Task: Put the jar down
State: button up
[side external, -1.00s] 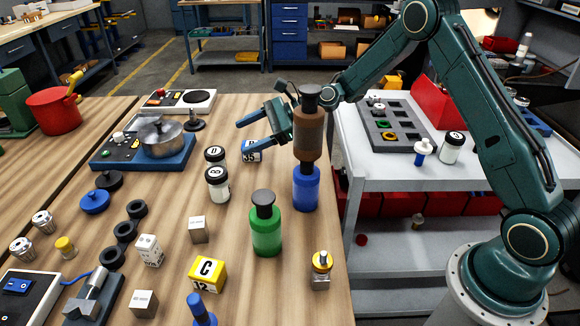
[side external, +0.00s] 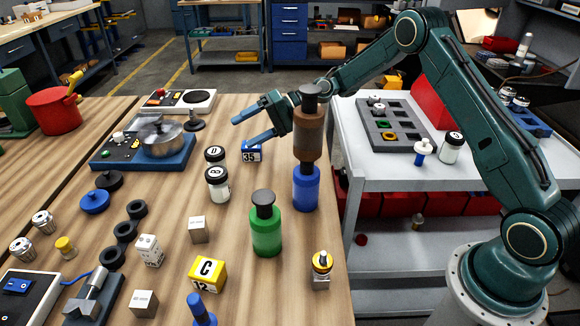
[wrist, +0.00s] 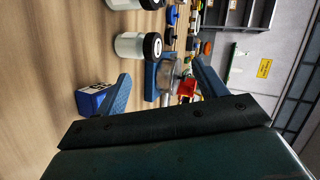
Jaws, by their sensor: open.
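Two white jars with black lids stand upright on the wooden table. The far one, marked D, is the D jar (side external: 215,157), and the near jar (side external: 217,186) is close in front of it. In the wrist view a jar (wrist: 130,45) stands beyond the fingers, with part of another at the top edge. My gripper (side external: 242,131) is open, with nothing seen between its fingers. It is above the table, behind and right of the jars and apart from them. A third jar (side external: 450,152) stands on the grey cart.
A blue block marked 35 (side external: 251,154) is below the fingers. A pan (side external: 160,138) sits left on a blue unit.

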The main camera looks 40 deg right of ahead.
aim_at(222, 149)
jog(key=n, duration=0.6)
jog(key=d+n+g, duration=0.1)
jog(key=n, duration=1)
jog(key=shift+w+d+f+n+g+y, duration=0.15)
jog(key=shift+d+n+g+y, duration=0.15)
jog(key=shift+d+g, duration=0.1)
jog(key=shift+a, duration=0.1)
jog(key=shift+x, duration=4.3)
jog(key=shift+f, duration=0.1)
jog(key=shift+x, duration=2.55)
